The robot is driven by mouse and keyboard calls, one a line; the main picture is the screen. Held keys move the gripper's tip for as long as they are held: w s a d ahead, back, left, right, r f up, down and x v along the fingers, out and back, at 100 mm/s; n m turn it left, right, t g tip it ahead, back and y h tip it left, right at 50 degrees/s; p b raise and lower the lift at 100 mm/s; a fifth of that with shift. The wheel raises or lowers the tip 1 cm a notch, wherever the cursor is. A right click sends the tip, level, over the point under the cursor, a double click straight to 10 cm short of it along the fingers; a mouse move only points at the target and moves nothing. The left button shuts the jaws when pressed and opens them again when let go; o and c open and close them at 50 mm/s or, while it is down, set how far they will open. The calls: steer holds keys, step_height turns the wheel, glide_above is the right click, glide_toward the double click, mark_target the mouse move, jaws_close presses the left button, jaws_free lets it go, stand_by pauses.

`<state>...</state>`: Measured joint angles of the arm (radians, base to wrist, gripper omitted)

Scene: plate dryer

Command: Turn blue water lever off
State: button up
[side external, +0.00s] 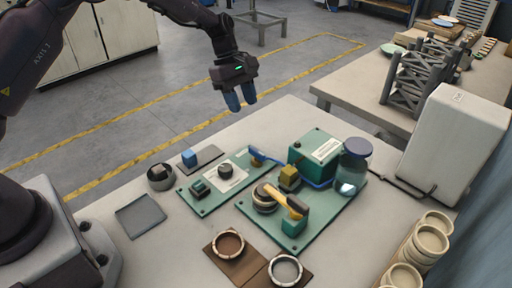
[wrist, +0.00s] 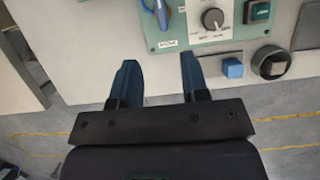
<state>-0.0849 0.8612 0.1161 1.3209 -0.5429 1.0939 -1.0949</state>
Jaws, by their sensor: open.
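The blue lever (side external: 262,155) sits at the far right end of a green board (side external: 214,200) with a black dial (side external: 226,169) and a dark green button. In the wrist view, the blue lever (wrist: 162,16) shows at the top edge, partly cut off, beyond my fingertips. My gripper (side external: 240,99) is open and empty, with blue fingers pointing down, above and behind the far edge of the table. In the wrist view my gripper (wrist: 158,62) has a clear gap between its fingers, and nothing touches the lever.
A second green board holds a yellow lever (side external: 285,200), a green box (side external: 315,154) and a glass jar (side external: 353,168). A blue cube (side external: 189,158) and a dark round cup (side external: 160,177) stand left of the dial board. A white box (side external: 455,143) stands at the right.

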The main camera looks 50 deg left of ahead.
mark_target(257, 151)
steer(key=x, duration=1.3)
jaws_close()
